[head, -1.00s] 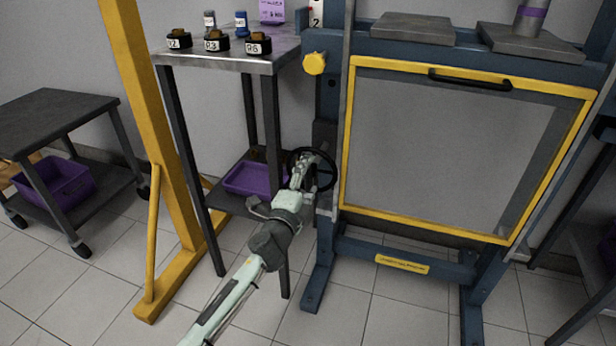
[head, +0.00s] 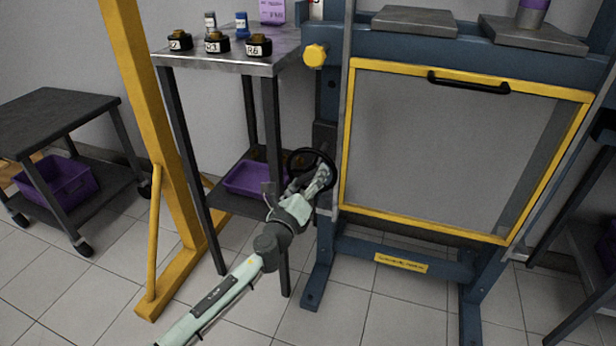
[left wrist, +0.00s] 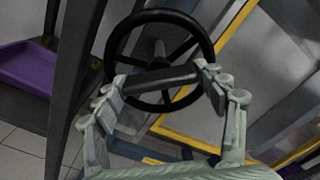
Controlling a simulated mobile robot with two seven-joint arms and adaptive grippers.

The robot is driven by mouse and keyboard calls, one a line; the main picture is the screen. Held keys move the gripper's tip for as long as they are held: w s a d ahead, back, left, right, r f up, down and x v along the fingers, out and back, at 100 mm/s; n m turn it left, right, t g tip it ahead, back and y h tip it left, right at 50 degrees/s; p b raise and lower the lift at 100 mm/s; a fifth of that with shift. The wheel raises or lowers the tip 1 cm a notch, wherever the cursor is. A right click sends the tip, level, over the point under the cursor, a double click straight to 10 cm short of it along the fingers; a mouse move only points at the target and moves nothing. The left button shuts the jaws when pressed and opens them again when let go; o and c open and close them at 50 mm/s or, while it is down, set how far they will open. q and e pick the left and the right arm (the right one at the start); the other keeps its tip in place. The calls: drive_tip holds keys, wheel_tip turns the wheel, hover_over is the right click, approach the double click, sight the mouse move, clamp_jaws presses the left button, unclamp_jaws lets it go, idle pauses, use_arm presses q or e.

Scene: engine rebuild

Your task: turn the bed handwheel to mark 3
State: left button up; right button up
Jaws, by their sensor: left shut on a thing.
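The bed handwheel (head: 293,158) is a black spoked wheel on the left side of the blue press frame. It also shows in the left wrist view (left wrist: 163,15), with its rim and spokes beyond my fingers. My left gripper (head: 321,180) is at the wheel's lower right part in the head view. In the left wrist view its fingers (left wrist: 162,82) are on either side of a dark bar at the wheel, and it is shut on it. The fingers hide part of the wheel. No mark on the wheel is readable. My right gripper is not in view.
The press (head: 330,246) has a yellow-framed guard (head: 345,130) just right of the wheel. A metal-topped stand (head: 215,62) with small labelled parts and a purple bin (head: 245,178) is left of it. A yellow post (head: 150,120) stands further left. Floor in front is open.

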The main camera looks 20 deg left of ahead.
use_arm(q)
drive_tip(key=shift+w+r+m, duration=0.15)
drive_tip(key=shift+r+m, duration=0.1)
drive_tip(key=shift+m, duration=0.65)
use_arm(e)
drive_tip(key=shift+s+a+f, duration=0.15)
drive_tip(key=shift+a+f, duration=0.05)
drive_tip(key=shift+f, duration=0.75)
use_arm(q)
drive_tip(key=shift+m, duration=0.3)
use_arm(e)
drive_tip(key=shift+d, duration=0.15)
